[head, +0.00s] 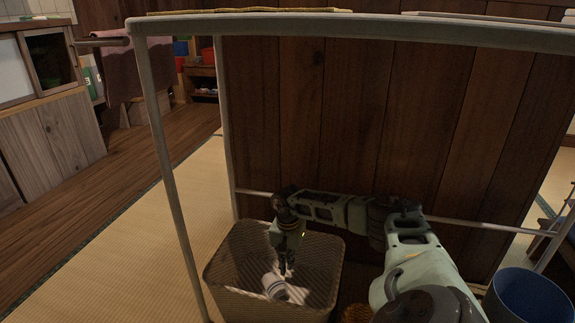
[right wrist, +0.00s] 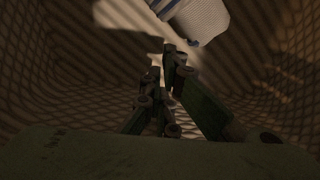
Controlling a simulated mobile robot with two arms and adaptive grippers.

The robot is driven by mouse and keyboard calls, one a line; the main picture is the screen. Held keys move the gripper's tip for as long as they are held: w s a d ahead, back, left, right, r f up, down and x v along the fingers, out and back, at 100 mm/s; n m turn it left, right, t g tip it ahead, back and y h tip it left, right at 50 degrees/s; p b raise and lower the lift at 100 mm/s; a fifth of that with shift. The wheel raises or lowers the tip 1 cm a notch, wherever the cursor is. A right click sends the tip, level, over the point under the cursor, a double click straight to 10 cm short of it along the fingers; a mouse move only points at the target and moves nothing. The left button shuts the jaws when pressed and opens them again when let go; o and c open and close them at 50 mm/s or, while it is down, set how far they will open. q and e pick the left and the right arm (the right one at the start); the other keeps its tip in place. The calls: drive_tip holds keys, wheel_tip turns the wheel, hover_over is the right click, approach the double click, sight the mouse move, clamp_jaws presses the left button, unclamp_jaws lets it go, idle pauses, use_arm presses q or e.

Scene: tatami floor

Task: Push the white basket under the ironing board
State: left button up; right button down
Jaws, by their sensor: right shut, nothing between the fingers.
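A woven mesh basket (head: 322,250), pale brown in the shade, stands on the floor at the bottom centre of the head view. A white cloth with blue stripes (head: 274,285) lies in it; the cloth also shows in the right wrist view (right wrist: 200,18). My right gripper (head: 287,266) points down inside the basket, close to the cloth, shut and empty. The basket's mesh wall (right wrist: 45,70) surrounds it in the right wrist view. A long grey-edged board (head: 350,29) on thin metal legs, apparently the ironing board, spans the top. The basket appears between its legs. My left gripper is out of view.
A metal leg (head: 165,170) stands left of the basket, and a low crossbar (head: 470,225) runs behind my right arm. A wooden panel (head: 390,110) closes the back. A blue bin (head: 525,300) stands at the lower right. Tatami floor (head: 110,265) at the left is clear.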

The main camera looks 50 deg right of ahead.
wheel_tip(320, 180, up, 12)
idle(0.4)
